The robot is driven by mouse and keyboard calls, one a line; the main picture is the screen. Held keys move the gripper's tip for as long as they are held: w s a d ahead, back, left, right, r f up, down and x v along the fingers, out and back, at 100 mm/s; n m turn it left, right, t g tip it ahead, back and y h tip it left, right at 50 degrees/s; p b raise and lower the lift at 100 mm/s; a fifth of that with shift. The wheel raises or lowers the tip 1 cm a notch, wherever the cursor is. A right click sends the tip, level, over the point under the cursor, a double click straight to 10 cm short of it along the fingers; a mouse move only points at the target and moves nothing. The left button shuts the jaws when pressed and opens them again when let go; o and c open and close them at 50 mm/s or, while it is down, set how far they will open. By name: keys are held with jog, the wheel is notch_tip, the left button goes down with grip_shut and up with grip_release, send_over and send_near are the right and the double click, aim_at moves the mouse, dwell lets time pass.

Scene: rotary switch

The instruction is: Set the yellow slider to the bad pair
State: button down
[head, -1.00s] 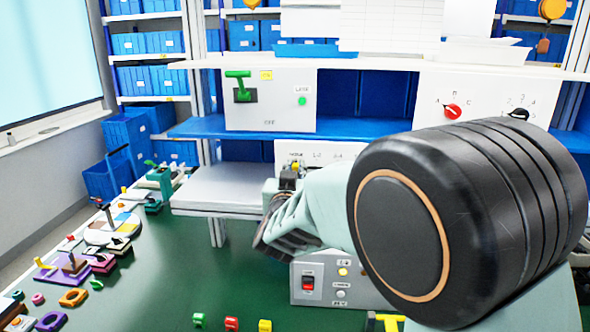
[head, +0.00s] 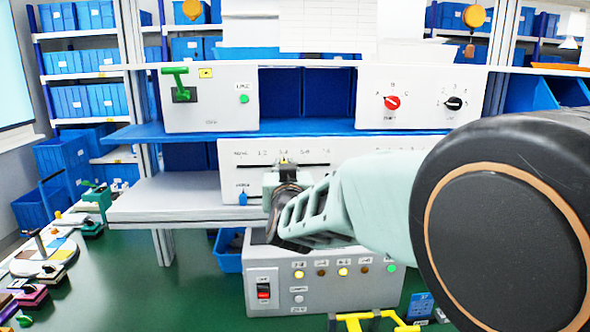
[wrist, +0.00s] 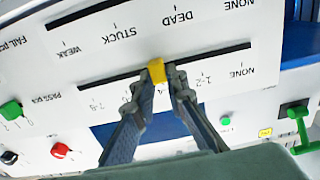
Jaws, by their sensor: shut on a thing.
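A white panel (head: 360,150) carries a horizontal slot with the yellow slider (wrist: 157,71) on it. My gripper (wrist: 167,75) is shut on the yellow slider, one finger on each side. In the head view the slider's yellow tip (head: 284,160) shows just above my gripper (head: 285,185), below the mark that seems to read 3-4. A second slot (wrist: 90,15) has the marks WEAK, STUCK, DEAD and NONE.
A grey box (head: 320,296) below has a red switch (head: 264,291) and a row of lamps, some lit yellow and one green (head: 391,268). My arm covers the right side.

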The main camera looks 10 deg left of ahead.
jog(key=c, duration=1.9)
grip_release()
jog(key=shift+c, duration=0.2)
jog(key=shift+s, duration=0.1)
jog(key=v, duration=0.7)
jog(key=shift+s, duration=0.2)
jog(key=shift+r, duration=0.1)
